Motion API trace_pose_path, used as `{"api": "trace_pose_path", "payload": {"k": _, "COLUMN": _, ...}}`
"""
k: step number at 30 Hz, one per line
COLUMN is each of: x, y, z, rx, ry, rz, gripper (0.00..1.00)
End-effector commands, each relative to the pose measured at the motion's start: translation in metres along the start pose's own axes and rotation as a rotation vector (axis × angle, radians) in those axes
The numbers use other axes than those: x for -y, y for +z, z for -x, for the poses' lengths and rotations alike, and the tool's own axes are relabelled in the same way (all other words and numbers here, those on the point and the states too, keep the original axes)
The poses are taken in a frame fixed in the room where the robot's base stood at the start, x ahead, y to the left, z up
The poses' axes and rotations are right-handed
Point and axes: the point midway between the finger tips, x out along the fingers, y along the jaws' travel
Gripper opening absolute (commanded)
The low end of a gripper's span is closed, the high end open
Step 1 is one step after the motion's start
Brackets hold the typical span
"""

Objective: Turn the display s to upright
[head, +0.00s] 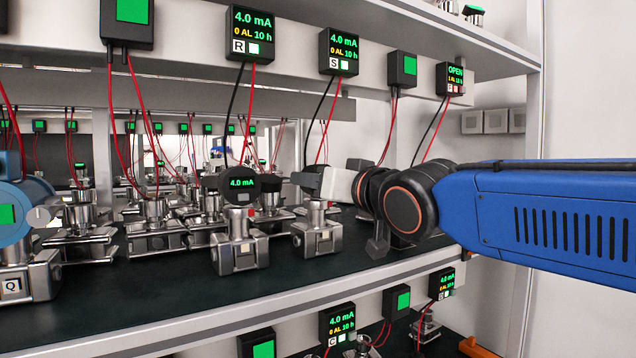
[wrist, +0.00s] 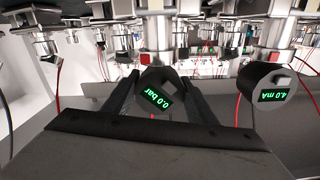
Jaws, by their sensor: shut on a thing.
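The display s (wrist: 157,97) is a dark round head with a green "0.0 bar" readout, between my fingers in the wrist view. Its readout is clearly tilted compared with the neighbouring display. In the head view its metal body (head: 314,238) stands on the shelf below the monitor marked S (head: 341,52), and its face is turned away or hidden. My gripper (wrist: 160,90) is shut on the display head, one dark finger on each side. In the head view my gripper (head: 338,184) reaches in from the right at the head's height.
A neighbouring transmitter display (head: 241,184) reading 4.0 mA stands close on the left; it also shows in the wrist view (wrist: 272,94). Red and black cables (head: 322,120) hang from the monitors above. More transmitters crowd behind. The shelf's front strip (head: 190,290) is clear.

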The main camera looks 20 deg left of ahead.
Motion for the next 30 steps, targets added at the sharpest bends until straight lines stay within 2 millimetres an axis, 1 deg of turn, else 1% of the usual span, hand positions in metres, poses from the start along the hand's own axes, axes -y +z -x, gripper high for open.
{"api": "trace_pose_path", "payload": {"k": 8, "x": -0.0004, "y": 0.0002, "z": 0.0001, "rx": 0.000, "ry": 0.000, "rz": 0.163, "gripper": 0.29}}
{"api": "trace_pose_path", "payload": {"k": 21, "x": -0.0010, "y": 0.0001, "z": 0.0002, "rx": 0.001, "ry": 0.000, "rz": 0.532, "gripper": 0.29}}
{"api": "trace_pose_path", "payload": {"k": 30, "x": -0.0012, "y": 0.0001, "z": 0.0002, "rx": 0.001, "ry": 0.000, "rz": 0.702, "gripper": 0.29}}
